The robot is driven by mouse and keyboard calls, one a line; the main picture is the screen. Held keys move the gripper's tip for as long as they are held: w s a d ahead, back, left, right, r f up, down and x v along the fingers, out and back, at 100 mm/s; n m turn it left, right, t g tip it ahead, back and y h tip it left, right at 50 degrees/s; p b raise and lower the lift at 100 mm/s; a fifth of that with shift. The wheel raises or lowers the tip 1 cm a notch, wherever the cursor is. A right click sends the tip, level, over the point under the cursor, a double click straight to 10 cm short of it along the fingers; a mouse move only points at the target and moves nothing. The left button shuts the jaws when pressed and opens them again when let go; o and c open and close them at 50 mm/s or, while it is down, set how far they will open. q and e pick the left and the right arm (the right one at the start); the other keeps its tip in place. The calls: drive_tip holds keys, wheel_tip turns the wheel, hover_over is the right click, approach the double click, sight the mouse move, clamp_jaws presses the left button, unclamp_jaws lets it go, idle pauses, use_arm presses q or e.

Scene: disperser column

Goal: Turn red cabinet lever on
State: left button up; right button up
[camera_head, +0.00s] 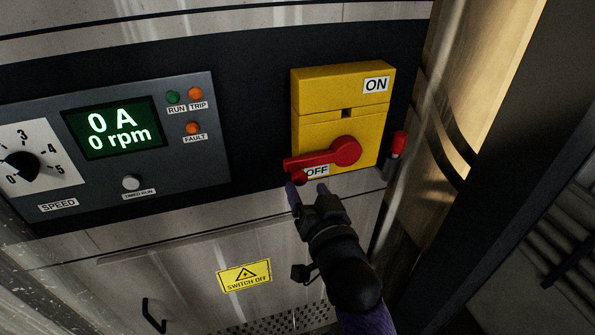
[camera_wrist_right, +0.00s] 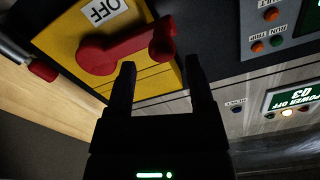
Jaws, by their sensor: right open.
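The red lever (camera_head: 325,157) sits on a yellow switch box (camera_head: 330,100) on the cabinet front. Its round hub is at the right and its arm points left, dipping slightly, just above the OFF label (camera_head: 317,171). The ON label (camera_head: 376,85) is at the box's top right. My right gripper (camera_head: 306,190) is open and empty just below the lever's free end. In the right wrist view the lever (camera_wrist_right: 125,45) lies beyond the two separated fingertips (camera_wrist_right: 160,72), near its free end; I cannot tell whether they touch it. My left gripper is out of view.
A control panel (camera_head: 190,148) left of the box has a display reading 0 A, 0 rpm. A small red-tipped part (camera_head: 399,143) sticks out at the box's right. A yellow SWITCH OFF sign (camera_head: 244,276) and a black door handle (camera_head: 152,317) are lower left.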

sight(301, 181)
drive_tip(key=x, duration=0.4)
drive_tip(key=shift+w+a, duration=0.2)
drive_tip(key=shift+w, duration=0.1)
clamp_jaws()
idle(1.1)
